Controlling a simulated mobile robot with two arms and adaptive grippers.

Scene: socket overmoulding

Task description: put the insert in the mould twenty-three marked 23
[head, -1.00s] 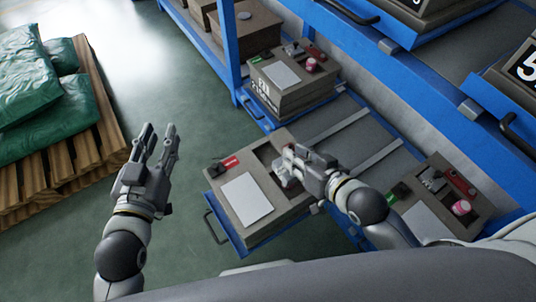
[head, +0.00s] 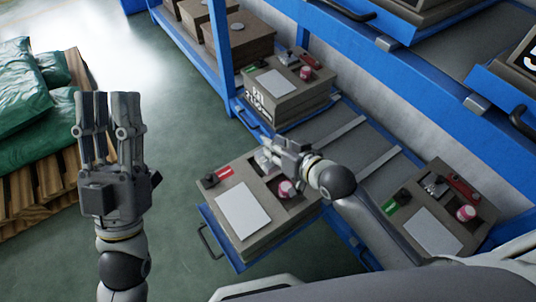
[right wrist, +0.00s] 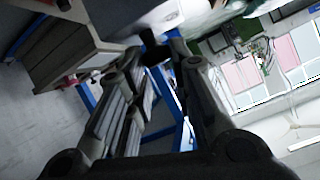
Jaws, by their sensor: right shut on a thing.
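My right gripper (head: 272,150) is shut on a small light grey piece (head: 262,160), probably the insert, at the far edge of the front mould (head: 262,238). I cannot tell whether the piece touches the mould. The right wrist view shows a dark blurred shape (right wrist: 155,50) between the fingertips. My left gripper (head: 108,97) is open and empty at the left.
A third mould (head: 432,232) with a green tag stands at the right. The front mould sits on a pulled-out blue drawer (head: 213,225). A blue rack post (head: 217,50) rises near the back mould. Green sacks (head: 25,85) lie on a wooden pallet (head: 45,185) at the left.

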